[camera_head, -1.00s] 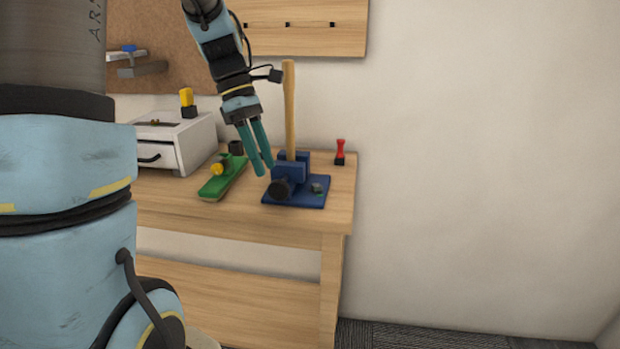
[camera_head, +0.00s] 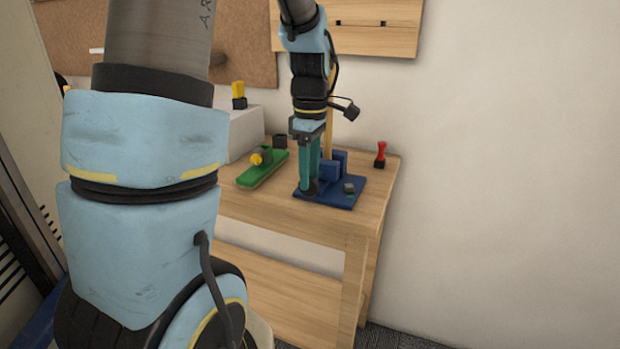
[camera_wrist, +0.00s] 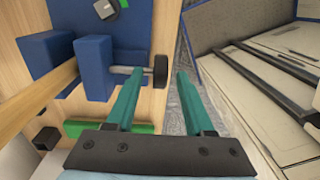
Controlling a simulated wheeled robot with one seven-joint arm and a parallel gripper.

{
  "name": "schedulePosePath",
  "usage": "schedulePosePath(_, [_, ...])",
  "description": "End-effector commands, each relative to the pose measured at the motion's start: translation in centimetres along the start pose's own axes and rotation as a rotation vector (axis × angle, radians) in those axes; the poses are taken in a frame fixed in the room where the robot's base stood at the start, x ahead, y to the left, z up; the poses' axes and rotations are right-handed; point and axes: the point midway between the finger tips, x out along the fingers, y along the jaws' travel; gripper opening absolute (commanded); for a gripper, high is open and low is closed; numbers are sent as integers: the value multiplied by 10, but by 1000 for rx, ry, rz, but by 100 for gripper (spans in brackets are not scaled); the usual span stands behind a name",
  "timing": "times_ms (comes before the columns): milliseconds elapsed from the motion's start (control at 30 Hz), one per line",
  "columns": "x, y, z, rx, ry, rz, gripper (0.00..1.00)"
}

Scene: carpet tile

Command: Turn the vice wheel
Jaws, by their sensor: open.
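The blue vice (camera_head: 331,168) stands on its blue base plate (camera_head: 346,196) near the bench's right end; it also shows in the wrist view (camera_wrist: 92,66). A wooden handle (camera_wrist: 40,98) is between its jaws. The black vice wheel (camera_wrist: 160,70) sits on a short grey shaft to the right of the vice in the wrist view. My gripper (camera_head: 308,189) is open, pointing down in front of the vice. In the wrist view its teal fingertips (camera_wrist: 157,74) lie on either side of the wheel. I cannot tell whether they touch it. In the head view the fingers mostly hide the wheel.
A green block plane (camera_head: 262,170) lies left of the vice. A red-handled tool (camera_head: 380,154) stands behind it to the right. A white drawer box (camera_head: 244,135) is further left on the wooden bench (camera_head: 330,226). A small dark block (camera_head: 349,188) lies on the base plate.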

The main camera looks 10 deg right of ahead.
Motion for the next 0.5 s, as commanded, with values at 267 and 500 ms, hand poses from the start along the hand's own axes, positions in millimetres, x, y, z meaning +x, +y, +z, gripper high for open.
schedulePosePath(267, [18, 0, 0, 0, 0, 0, 53])
schedulePosePath(500, [18, 0, 0, 0, 0, 0, 52])
